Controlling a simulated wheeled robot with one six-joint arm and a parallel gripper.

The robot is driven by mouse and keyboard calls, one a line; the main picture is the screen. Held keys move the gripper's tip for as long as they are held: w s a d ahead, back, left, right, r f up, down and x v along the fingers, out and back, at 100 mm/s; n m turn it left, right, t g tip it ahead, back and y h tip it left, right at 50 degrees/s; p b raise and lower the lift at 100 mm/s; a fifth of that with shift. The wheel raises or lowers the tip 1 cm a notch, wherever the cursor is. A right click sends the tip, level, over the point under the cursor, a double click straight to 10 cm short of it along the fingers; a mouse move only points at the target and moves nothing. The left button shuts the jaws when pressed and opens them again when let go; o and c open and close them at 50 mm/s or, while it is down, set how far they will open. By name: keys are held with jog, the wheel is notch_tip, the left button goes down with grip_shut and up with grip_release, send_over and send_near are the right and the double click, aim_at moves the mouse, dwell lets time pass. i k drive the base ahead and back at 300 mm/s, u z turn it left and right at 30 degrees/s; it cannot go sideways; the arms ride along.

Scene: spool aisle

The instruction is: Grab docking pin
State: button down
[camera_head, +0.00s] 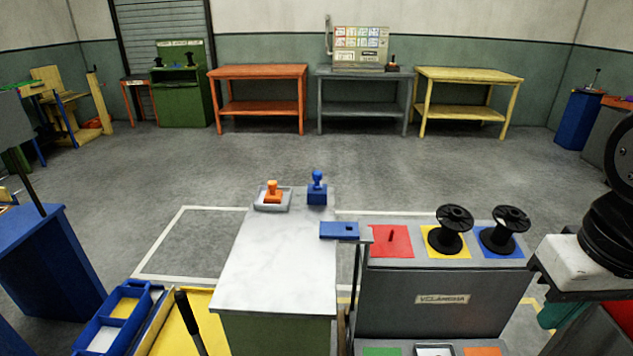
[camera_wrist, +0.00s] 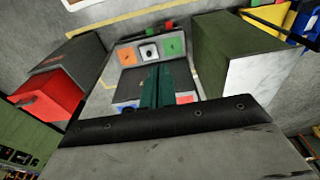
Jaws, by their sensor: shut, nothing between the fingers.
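Nothing in view is labelled as the docking pin. Two knobbed pieces stand at the far end of the white-topped bench (camera_head: 275,260): an orange one (camera_head: 273,192) in a grey tray (camera_head: 262,208), and a blue one (camera_head: 317,188) upright on a blue block. A small dark upright piece (camera_head: 391,236) is on the red pad (camera_head: 380,247) of the grey spool stand (camera_head: 430,300). My gripper (camera_wrist: 158,70) shows in the wrist view with its dark green fingers together and empty, above the stand. It is away from the knobbed pieces, which I cannot make out in the wrist view.
Two black spools (camera_head: 453,229) (camera_head: 504,228) stand on yellow and blue pads. A blue plate (camera_head: 338,230) sits between bench and stand. Blue bins (camera_head: 120,315) are at the front left. Orange (camera_head: 257,72), grey and yellow tables line the back wall, with open floor before them.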

aim_at(316, 175)
jog(key=z, duration=0.05)
jog(key=k, duration=0.45)
jog(key=u, duration=1.25)
jog(key=i, duration=1.6)
jog(key=z, duration=0.85)
